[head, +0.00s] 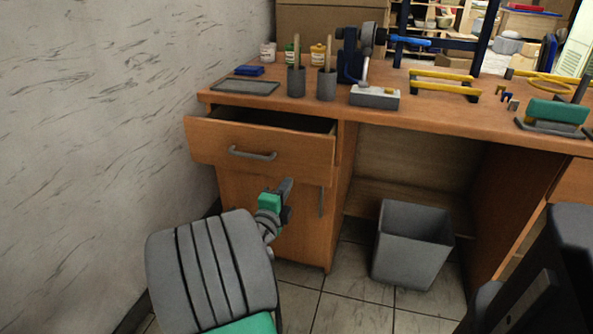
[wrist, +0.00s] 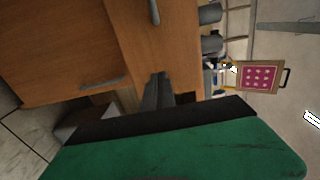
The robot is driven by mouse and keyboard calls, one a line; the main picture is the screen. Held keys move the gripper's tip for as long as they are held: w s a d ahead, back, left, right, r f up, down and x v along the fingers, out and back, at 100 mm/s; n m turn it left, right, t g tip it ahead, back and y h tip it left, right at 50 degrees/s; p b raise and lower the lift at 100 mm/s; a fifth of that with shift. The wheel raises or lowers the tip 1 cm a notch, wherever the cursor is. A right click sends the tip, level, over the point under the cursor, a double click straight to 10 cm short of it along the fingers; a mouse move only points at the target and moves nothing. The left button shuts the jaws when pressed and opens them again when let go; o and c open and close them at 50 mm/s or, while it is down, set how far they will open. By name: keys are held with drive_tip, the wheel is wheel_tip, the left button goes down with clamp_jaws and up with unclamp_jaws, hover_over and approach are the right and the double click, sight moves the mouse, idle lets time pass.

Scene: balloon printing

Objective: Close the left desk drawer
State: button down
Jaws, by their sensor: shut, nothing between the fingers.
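The left desk drawer (head: 262,150) is pulled out at the top left of the wooden desk, with a dark gap showing above its front. Its grey handle (head: 252,153) is on the drawer front. My gripper (head: 285,187) is shut and empty, in front of the desk, and appears lower than the handle in the head view. In the wrist view, my gripper's fingers (wrist: 158,92) are together, with wooden fronts beyond them. The drawer's handle (wrist: 153,12) shows at the top there. I cannot tell whether the fingers touch the wood.
Below the drawer is a cabinet door (head: 290,225) with a vertical handle. A grey bin (head: 410,245) stands on the floor under the desk. Cups, tools and a tray (head: 245,87) are on the desktop (head: 430,112). A marbled wall (head: 90,110) is close on the left.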

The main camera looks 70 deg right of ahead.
sight(300, 161)
drive_tip(key=d, duration=0.6)
drive_tip(key=w+d, duration=0.1)
drive_tip(key=d, duration=0.2)
drive_tip(key=shift+d, duration=0.4)
